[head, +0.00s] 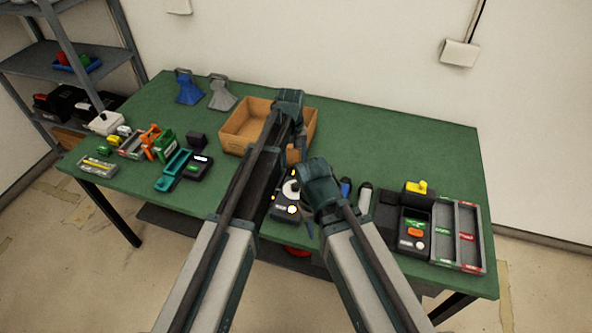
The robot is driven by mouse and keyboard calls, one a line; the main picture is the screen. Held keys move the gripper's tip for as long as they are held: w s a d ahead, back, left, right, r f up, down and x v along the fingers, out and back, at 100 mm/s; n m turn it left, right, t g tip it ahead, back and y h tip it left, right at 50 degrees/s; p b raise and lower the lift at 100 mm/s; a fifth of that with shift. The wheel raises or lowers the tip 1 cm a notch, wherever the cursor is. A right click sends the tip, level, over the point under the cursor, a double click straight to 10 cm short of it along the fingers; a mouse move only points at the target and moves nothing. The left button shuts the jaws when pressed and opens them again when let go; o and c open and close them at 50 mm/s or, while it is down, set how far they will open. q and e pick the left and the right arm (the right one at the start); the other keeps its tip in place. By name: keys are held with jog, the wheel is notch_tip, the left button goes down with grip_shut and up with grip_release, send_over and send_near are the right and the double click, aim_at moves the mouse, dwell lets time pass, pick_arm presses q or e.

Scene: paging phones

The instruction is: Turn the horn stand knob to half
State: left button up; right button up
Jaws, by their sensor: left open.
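A dark unit (284,209) with a round white dial and lit yellow spots stands near the table's front middle, partly covered by my arms. I cannot tell whether that dial is the horn stand knob, nor its setting. A blue horn-shaped piece (187,90) and a grey one (221,96) stand upright at the back left. My left gripper (300,150) is open, small and partly hidden, over the cardboard box's front right side. My right arm's end is bent down beside the dial unit; its fingers are too hidden to read.
An open cardboard box (238,130) stands at the back middle. Several small devices and a teal tray (172,168) fill the left. A grey divided tray (470,268) and a dark unit with an orange button (415,234) stand at the front right. The back right is clear.

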aim_at(295, 185)
pick_arm(q)
jog(key=shift+f, duration=0.1)
jog(key=f+b, duration=1.3)
jog(key=b, duration=0.1)
jog(key=shift+w+d+f, duration=0.1)
jog(key=shift+d+f, duration=0.15)
jog(key=shift+f, duration=0.05)
grip_shut()
